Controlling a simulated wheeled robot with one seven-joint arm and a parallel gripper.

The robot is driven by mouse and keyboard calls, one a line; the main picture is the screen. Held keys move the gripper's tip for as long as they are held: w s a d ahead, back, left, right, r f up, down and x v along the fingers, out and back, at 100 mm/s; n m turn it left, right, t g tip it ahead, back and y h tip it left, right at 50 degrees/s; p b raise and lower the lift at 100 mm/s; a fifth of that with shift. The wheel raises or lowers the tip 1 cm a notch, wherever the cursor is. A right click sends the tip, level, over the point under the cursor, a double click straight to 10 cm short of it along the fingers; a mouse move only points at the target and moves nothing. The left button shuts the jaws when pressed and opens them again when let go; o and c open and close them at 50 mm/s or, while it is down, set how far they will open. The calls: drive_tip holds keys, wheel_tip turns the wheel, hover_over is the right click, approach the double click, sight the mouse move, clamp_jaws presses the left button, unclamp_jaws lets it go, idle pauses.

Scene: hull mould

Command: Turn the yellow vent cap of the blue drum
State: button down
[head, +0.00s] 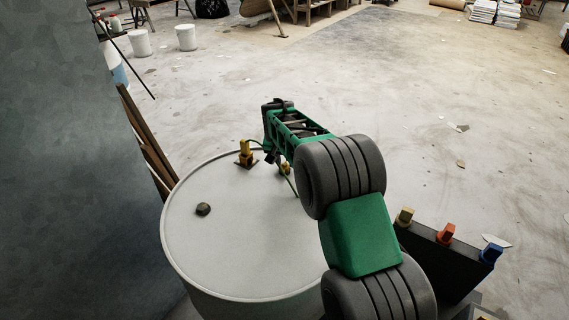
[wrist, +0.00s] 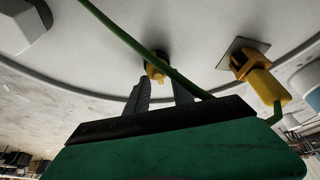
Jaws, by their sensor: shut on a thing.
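The drum (head: 235,255) has a pale grey lid with a raised rim; in these pictures it looks grey rather than blue. The yellow vent cap (head: 286,168) stands on the lid, partly hidden under my arm. In the wrist view the yellow vent cap (wrist: 155,69) sits between the tips of my two grey fingers. My gripper (wrist: 161,82) is shut on it. In the head view my gripper (head: 279,160) points down at the lid, and its fingers are hardly visible.
A yellow fitting (head: 245,148) on a square plate stands near the cap, with a green hose (wrist: 140,45) passing close to my fingers. A dark knob (head: 203,209) is on the lid. A dark box (head: 440,262) with coloured tops stands right. A grey wall (head: 60,180) rises left.

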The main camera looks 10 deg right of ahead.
drive_tip(key=m+g+h, duration=0.1)
drive_tip(key=m, duration=0.3)
drive_tip(key=shift+m, duration=0.4)
drive_tip(key=shift+s+h, duration=0.1)
drive_tip(key=shift+h, duration=0.2)
drive_tip(key=c, duration=1.1)
unclamp_jaws()
drive_tip(key=shift+c, duration=0.2)
drive_tip(key=v, duration=0.7)
drive_tip(key=shift+r, duration=0.35)
drive_tip(key=shift+s, duration=0.1)
